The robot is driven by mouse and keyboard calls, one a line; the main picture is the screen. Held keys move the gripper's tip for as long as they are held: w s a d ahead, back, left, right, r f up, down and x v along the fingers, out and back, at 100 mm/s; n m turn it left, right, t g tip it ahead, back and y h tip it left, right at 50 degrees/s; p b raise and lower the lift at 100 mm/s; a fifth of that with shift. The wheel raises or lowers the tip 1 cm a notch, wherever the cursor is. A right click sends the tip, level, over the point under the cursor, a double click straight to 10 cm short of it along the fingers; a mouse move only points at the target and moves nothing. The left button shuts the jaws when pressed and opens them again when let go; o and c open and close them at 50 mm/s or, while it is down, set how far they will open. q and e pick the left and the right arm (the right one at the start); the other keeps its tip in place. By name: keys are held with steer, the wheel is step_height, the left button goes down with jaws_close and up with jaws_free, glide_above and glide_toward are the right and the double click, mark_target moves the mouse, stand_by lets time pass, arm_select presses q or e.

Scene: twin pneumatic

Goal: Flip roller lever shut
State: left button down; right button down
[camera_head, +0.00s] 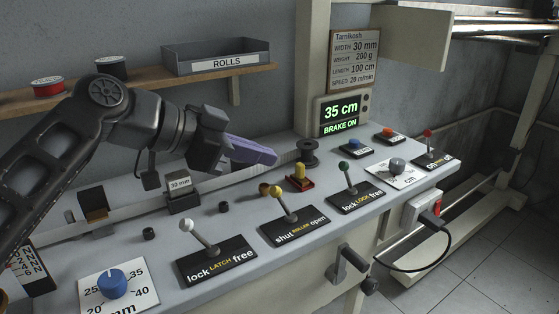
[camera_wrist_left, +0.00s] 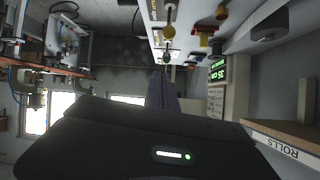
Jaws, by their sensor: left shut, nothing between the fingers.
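The roller lever (camera_head: 276,191) has a yellow knob and rises from a black plate (camera_head: 295,232) marked shut, ROLLER, open. It leans left, toward the "shut" word. Its yellow knob also shows in the left wrist view (camera_wrist_left: 168,32). My left gripper (camera_head: 272,157), with purple fingers, is shut and empty. It hovers over the back part of the bench, behind and slightly left of the yellow knob, apart from it. The purple fingers also show in the left wrist view (camera_wrist_left: 162,78). My right gripper is not in view.
The white-knobbed latch lever (camera_head: 187,226) stands left of the roller lever and the green-knobbed lock lever (camera_head: 344,167) right of it. A yellow and red piece (camera_head: 299,178) and a dark spool (camera_head: 307,153) sit behind. The display (camera_head: 341,114) reads 35 cm, BRAKE ON.

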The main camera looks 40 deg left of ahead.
arm_select(q)
steer(key=v, duration=0.3)
steer(key=shift+w, duration=0.1)
stand_by(0.5)
